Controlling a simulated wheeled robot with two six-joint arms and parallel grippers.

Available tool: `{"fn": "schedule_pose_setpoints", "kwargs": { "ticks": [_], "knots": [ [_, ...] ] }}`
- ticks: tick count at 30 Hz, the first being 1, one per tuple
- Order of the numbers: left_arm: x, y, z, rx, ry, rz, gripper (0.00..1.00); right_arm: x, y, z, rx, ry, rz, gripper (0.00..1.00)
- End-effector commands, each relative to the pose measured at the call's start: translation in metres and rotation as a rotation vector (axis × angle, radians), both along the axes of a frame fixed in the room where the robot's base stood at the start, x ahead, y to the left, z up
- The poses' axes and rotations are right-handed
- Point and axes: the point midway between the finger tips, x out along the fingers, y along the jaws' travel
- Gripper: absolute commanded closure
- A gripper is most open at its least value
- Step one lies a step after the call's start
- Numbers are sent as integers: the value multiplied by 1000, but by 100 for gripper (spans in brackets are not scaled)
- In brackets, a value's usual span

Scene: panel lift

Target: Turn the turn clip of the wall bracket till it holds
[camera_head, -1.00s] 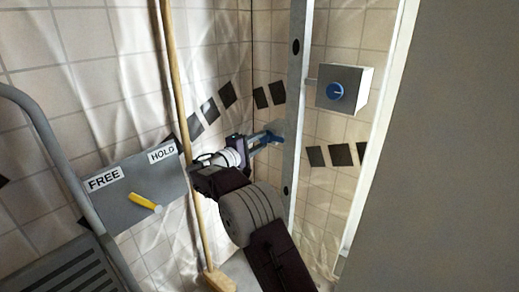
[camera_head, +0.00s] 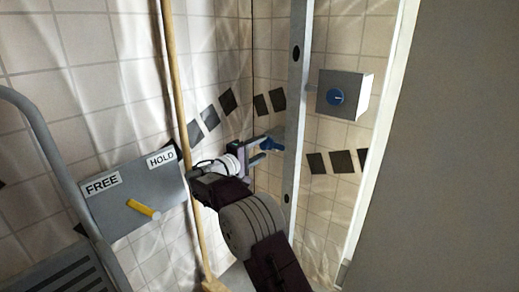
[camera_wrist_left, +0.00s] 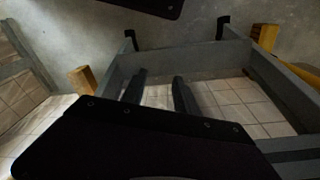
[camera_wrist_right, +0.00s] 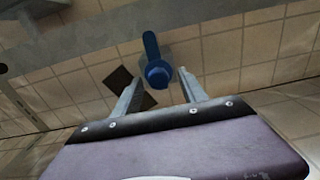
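The turn clip (camera_head: 270,145) is a small blue piece beside the metal upright in the head view. The right wrist view shows it as a blue round hub with a blue arm (camera_wrist_right: 151,47) pointing up. My right gripper (camera_head: 270,147) is open, its fingers close to the clip. In the right wrist view, the hub lies ahead between the spread fingertips (camera_wrist_right: 158,75), with visible gaps on both sides. My left gripper (camera_wrist_left: 160,76) shows only in its wrist view, open and empty, with fingers apart.
A grey plate (camera_head: 132,200) marked FREE and HOLD carries a yellow lever (camera_head: 143,209). A broom (camera_head: 176,90) leans at the wall. A metal upright (camera_head: 297,110) and a box with a blue knob (camera_head: 343,92) stand right. A large grey panel (camera_head: 450,150) fills the right side.

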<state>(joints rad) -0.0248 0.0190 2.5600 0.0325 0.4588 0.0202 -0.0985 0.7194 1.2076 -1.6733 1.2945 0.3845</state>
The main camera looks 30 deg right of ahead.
Motion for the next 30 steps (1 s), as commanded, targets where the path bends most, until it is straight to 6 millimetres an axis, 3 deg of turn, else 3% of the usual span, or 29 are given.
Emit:
{"fn": "schedule_pose_setpoints", "kwargs": {
  "ticks": [8,15,21,30],
  "knots": [
    [0,0,5,0,0,0,64,-2,6,3,-1,1,2,51],
    [0,0,31,0,0,0,64,-21,54,6,-1,3,5,51],
    [0,0,41,0,0,0,64,-33,80,3,0,1,2,51],
    [0,0,40,0,0,0,64,-35,84,0,-1,0,0,51]
  ]
}}
